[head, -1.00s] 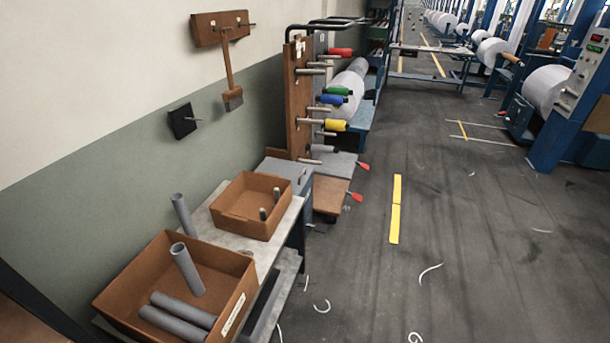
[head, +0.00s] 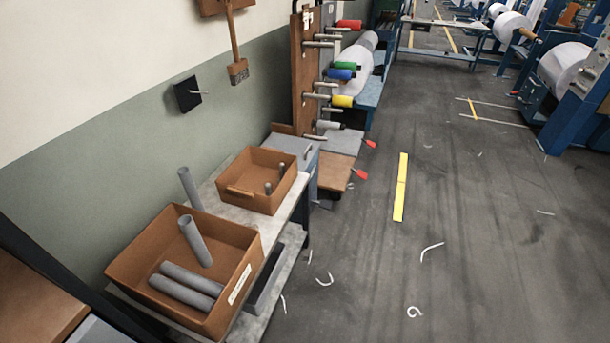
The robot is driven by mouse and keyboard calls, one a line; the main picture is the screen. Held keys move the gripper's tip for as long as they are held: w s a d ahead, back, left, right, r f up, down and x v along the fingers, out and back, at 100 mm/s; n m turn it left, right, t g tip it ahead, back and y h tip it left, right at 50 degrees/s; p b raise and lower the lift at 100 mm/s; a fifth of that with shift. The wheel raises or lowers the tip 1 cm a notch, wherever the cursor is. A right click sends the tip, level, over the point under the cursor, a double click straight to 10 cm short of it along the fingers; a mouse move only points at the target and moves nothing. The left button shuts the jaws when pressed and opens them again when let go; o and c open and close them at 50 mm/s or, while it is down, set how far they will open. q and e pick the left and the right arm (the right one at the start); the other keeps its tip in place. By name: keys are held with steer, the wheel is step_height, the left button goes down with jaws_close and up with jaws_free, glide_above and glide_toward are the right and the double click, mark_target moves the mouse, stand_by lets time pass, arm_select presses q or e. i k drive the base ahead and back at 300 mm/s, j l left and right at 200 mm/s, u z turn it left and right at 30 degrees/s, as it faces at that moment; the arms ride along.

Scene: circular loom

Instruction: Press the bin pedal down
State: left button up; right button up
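No part is clearly recognisable as the bin pedal. A grey box-like unit (head: 313,172) with a flat top stands against the wall just past the workbench, and may be the bin. A small dark shape (head: 327,203) lies low at its foot, too small and shaded to identify. Two red-tipped parts, a nearer one (head: 361,174) and a farther one (head: 370,143), stick out to the right beside the brown and grey boards. Neither of my grippers is in view.
A workbench (head: 212,193) along the left wall holds a large brown crate (head: 122,267) with grey tubes and a smaller brown crate (head: 240,198). A bobbin rack (head: 304,70) stands behind. The floor (head: 375,260) to the right is open, with white scraps and a yellow strip (head: 401,187).

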mark_target(324, 204)
steer(key=i+l+u, duration=0.1)
steer(key=i+l, duration=0.15)
steer(key=i+l+u, duration=0.1)
steer(key=l, duration=0.25)
steer(key=i+l+u, duration=0.15)
steer(key=i+l, duration=0.15)
steer(key=i+l+u, duration=0.1)
steer(key=l, duration=0.3)
steer(key=i+l+u, duration=0.1)
steer(key=i+l, duration=0.2)
steer(key=i+l+u, duration=0.1)
steer(key=l, duration=0.35)
steer(key=i+l+u, duration=0.1)
steer(key=l, duration=0.3)
steer(key=i+l+u, duration=0.15)
steer(key=l, duration=0.25)
steer(key=i, duration=0.1)
